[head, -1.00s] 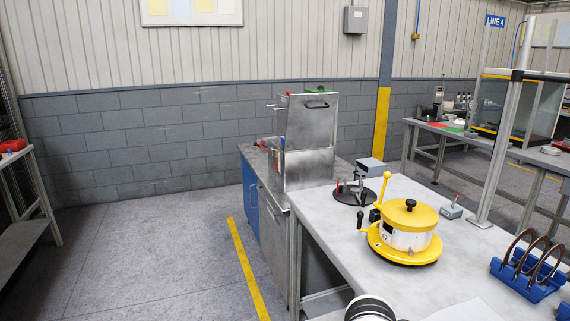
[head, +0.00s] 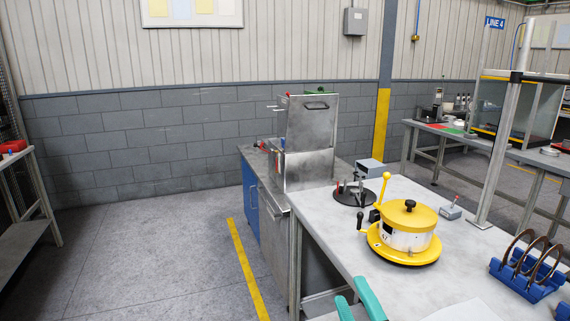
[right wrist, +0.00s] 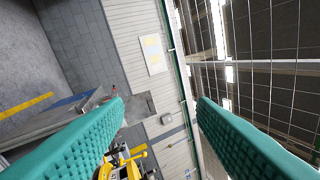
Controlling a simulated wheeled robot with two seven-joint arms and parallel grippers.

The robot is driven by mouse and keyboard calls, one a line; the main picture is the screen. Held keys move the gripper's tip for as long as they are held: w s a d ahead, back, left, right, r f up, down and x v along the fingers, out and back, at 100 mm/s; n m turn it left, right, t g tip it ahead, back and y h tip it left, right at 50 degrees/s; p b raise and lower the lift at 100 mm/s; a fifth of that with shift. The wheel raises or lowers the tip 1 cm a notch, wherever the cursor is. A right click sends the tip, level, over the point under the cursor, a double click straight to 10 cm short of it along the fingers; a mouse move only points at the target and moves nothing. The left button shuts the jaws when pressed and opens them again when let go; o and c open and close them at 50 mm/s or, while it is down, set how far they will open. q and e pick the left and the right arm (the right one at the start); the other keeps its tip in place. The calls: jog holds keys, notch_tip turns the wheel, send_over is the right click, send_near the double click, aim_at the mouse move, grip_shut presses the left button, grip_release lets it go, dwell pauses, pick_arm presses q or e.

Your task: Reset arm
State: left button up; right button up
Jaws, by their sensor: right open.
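My right gripper (head: 357,300) shows at the bottom edge of the head view as two teal fingers, just in front of the workbench's near left edge. In the right wrist view its two ribbed teal fingers (right wrist: 160,106) stand wide apart with nothing between them. It is open and empty. The wrist camera looks out at the tilted wall and ceiling. My left gripper and arm are in neither view.
The grey workbench (head: 340,232) holds a yellow-lidded round device (head: 407,225), a black round stand (head: 354,195), a small grey switch box (head: 450,211) and a blue rack (head: 527,277) with brown rings. A metal cabinet (head: 309,145) stands behind. Floor at left is clear.

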jog(key=s+d+f+m+g+h, duration=0.2)
jog(key=d+f+m+g+h, duration=0.15)
jog(key=f+m, duration=0.4)
jog(key=s+d+f+m+g+h, duration=0.3)
jog(key=d+f+m+g, duration=0.15)
jog(key=f, duration=0.55)
jog(key=s+d+f+m+g, duration=0.1)
jog(key=s+f+m+g, duration=0.1)
jog(key=s+f+g, duration=0.5)
jog(key=s+d+f+m+g, duration=0.1)
jog(key=s+f+m+g, duration=0.2)
jog(key=s, duration=0.6)
notch_tip(320, 180, down, 28)
jog(key=n+g, duration=0.1)
jog(key=s+d+f+g, duration=0.1)
jog(key=s+d+f, duration=0.1)
jog(key=s+f, duration=1.3)
jog(key=shift+s+d+f, duration=0.15)
jog(key=shift+s+d, duration=0.1)
jog(key=shift+s, duration=0.7)
jog(key=shift+y, duration=0.25)
jog(key=shift+c, duration=0.4)
